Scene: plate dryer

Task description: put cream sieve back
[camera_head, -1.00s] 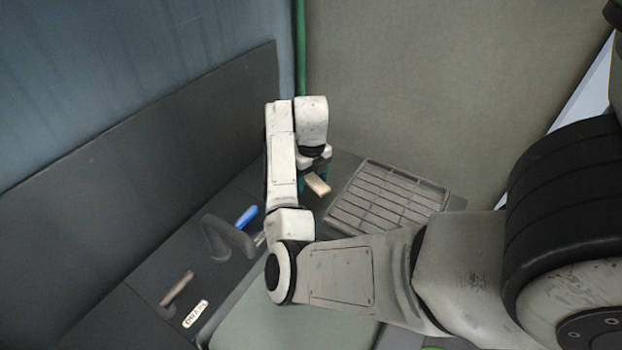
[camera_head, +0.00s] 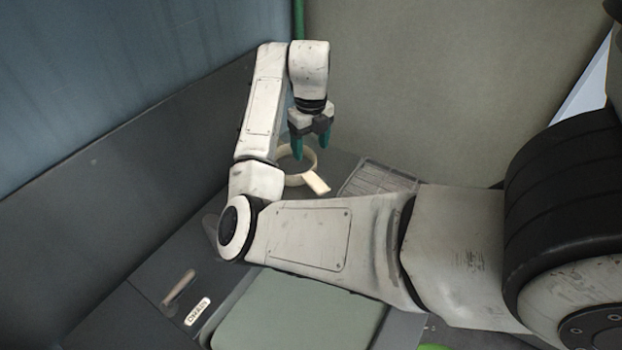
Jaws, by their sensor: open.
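The cream sieve (camera_head: 316,182) rests on the dark counter at the back, left of the drying rack. Its round rim shows behind and below my gripper, and its flat pale handle points toward the front right. My gripper (camera_head: 311,152) has two teal fingers pointing down, apart from each other. It hangs above the sieve and holds nothing. Part of the sieve's rim is hidden by my arm and fingers.
A grey slatted drying rack (camera_head: 378,179) stands right of the sieve, partly covered by my arm. A brown handle (camera_head: 180,288) and a label plate (camera_head: 198,311) are at the front left. A pale green board (camera_head: 300,312) lies in front. Walls close in the back and left.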

